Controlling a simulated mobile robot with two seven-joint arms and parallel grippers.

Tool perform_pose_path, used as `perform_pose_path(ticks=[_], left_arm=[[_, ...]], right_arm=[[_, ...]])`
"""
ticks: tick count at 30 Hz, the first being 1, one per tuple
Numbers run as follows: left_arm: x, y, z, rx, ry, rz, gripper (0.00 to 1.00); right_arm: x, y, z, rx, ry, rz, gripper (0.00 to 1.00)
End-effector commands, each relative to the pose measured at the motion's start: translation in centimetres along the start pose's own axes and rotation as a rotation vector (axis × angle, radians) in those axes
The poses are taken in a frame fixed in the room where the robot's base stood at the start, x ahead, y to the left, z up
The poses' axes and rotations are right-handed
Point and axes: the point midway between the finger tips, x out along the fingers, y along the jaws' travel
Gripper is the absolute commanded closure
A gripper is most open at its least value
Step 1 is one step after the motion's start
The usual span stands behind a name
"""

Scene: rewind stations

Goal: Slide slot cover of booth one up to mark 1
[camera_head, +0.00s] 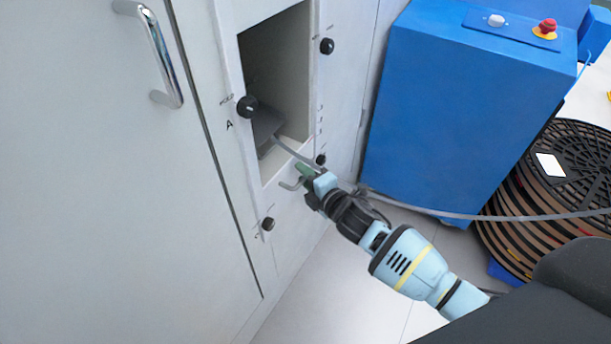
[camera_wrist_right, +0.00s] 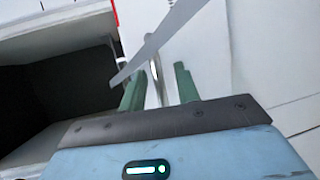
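A tall pale grey cabinet front has an open slot (camera_head: 290,85). A light panel that looks like the slot cover (camera_head: 297,208) lies below the opening, with a small metal handle (camera_head: 288,185) on it. My right gripper (camera_head: 304,172) is at this handle, at the lower edge of the opening. In the right wrist view its two green fingers (camera_wrist_right: 158,75) stand apart, with the shiny handle bar (camera_wrist_right: 157,88) between them and visible gaps on both sides. I cannot read a mark 1; a letter A (camera_head: 229,125) shows left of the opening. My left gripper is out of view.
A grey strip (camera_head: 450,214) runs from the slot past my right gripper toward a stack of brown reels (camera_head: 550,190); it crosses close over the fingers (camera_wrist_right: 165,35). Black knobs (camera_head: 247,107) flank the slot. A blue cabinet (camera_head: 460,110) stands to the right.

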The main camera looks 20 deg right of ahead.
Motion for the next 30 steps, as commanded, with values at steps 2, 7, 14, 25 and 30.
perform_pose_path(ticks=[2,7,14,25,30], left_arm=[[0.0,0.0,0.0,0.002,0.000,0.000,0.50],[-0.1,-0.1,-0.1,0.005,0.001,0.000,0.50],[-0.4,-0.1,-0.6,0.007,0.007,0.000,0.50],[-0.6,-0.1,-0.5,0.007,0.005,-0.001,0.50],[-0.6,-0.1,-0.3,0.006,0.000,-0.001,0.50]], right_arm=[[0.0,-0.1,0.0,0.000,0.000,-0.001,0.68],[-0.8,-0.1,0.0,0.000,0.001,-0.002,0.68],[-4.1,-0.1,0.0,-0.001,0.000,-0.002,0.68],[-7.7,0.0,0.1,0.000,-0.001,0.000,0.68],[-7.8,0.0,0.0,0.000,-0.001,0.000,0.68]])
